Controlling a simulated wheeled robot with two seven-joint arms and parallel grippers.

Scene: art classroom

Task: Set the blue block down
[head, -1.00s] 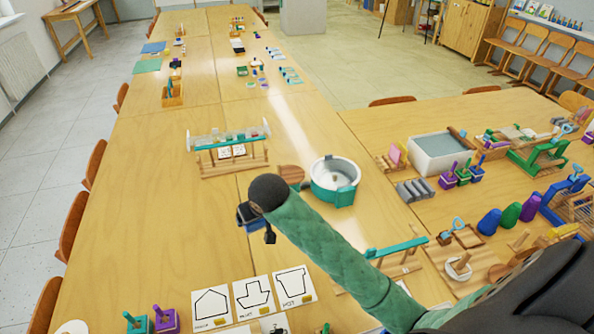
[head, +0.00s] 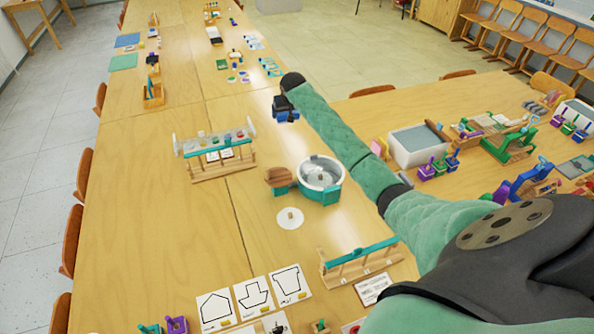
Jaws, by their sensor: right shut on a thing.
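My right arm reaches in from the lower right in the head view, across the table past the teal-and-white wheel. My right gripper (head: 286,117) is at the end of this arm, over the long wooden table (head: 190,240). It is shut on the blue block (head: 284,107), a small dark blue shape mostly hidden by the dark fingers. I cannot tell whether the block touches the tabletop. My left gripper is not in view.
Near the gripper stand a wooden rack with a teal bar (head: 222,168) and a round teal-and-white wheel (head: 319,182). A white disc with a peg (head: 290,219), a teal-beamed stand (head: 358,262) and outline cards (head: 252,295) lie nearer. The table's left stretch is clear.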

